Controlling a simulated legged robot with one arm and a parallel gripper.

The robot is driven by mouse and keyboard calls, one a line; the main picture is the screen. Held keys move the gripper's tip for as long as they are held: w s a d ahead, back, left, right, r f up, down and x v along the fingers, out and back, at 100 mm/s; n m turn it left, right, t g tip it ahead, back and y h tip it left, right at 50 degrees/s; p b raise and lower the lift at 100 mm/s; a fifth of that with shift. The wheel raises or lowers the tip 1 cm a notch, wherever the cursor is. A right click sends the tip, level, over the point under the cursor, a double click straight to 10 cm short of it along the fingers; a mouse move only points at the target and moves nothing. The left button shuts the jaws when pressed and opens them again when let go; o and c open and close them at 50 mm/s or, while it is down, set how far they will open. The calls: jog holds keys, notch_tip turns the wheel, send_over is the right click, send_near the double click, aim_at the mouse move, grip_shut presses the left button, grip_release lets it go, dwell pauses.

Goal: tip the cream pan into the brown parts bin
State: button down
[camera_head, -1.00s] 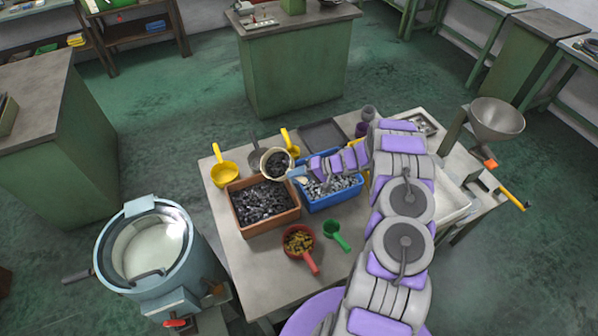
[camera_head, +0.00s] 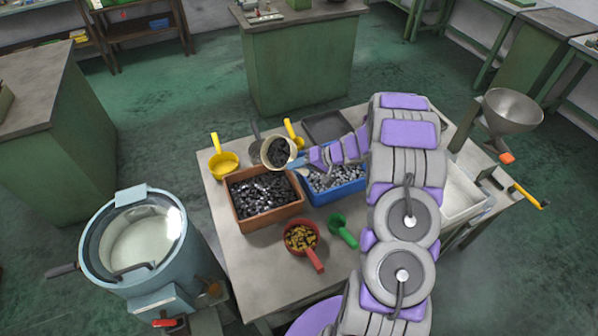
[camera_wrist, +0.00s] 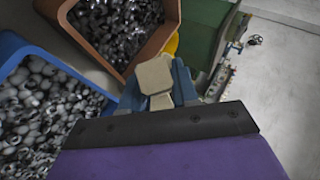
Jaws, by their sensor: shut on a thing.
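The cream pan (camera_head: 268,156) is in the air above the back right edge of the brown parts bin (camera_head: 270,224) in the head view. It looks tilted, and dark parts still show inside it. My gripper (camera_head: 297,165) is shut on its handle. In the wrist view, the blue fingers of my gripper (camera_wrist: 160,88) hold the cream handle (camera_wrist: 154,74); the pan's bowl is hidden there. The brown bin also shows in the wrist view (camera_wrist: 154,52), at top left, full of dark and shiny metal parts.
A blue bin (camera_head: 336,198) of grey parts stands right of the brown bin. A yellow scoop (camera_head: 222,165), a red scoop (camera_head: 315,257) and a green scoop (camera_head: 341,230) lie around them on the table (camera_head: 250,285). A dark tray (camera_head: 326,127) lies behind.

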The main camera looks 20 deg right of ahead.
jog(key=shift+a+f+b, duration=0.15)
jog(key=shift+a+b, duration=0.05)
jog(key=shift+b, duration=1.45)
jog(key=shift+s+a+h, duration=0.15)
jog(key=shift+h, duration=0.15)
jog(key=a+n+t+h+b, duration=0.1)
jog(key=b, duration=0.2)
jog(key=s+a+f+n+h+b, duration=0.1)
jog(key=h+b, duration=0.1)
jog(key=b, duration=0.1)
jog(key=a+f+n+t+h+b, duration=0.1)
jog(key=b, duration=0.2)
jog(key=shift+s+a+n+t+h, duration=0.2)
jog(key=shift+s+n+t+h, duration=0.1)
jog(key=shift+s+h, duration=0.1)
jog(key=shift+f, duration=0.15)
jog(key=shift+a, duration=0.1)
